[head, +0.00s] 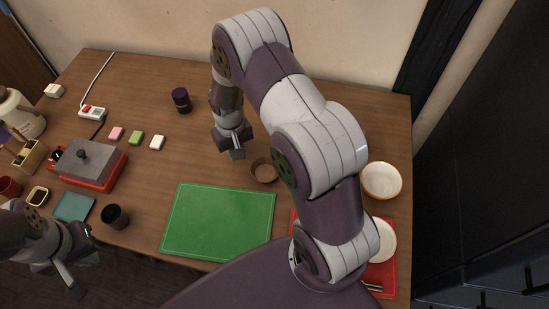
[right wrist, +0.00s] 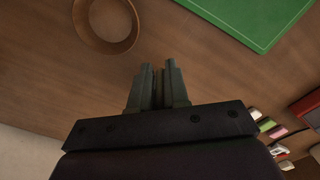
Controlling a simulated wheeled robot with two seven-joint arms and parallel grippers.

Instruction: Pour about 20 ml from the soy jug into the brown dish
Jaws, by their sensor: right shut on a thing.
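My left gripper (head: 82,266) is at the lower left, fingers apart and empty, below that vessel.
The green board (head: 218,222) lies at the front middle. A white bowl (head: 381,181) and a red mat (head: 383,282) with a plate are at the right. A red-and-grey appliance (head: 88,165) stands left. A dark jar (head: 181,100) stands at the back, with free table around it.

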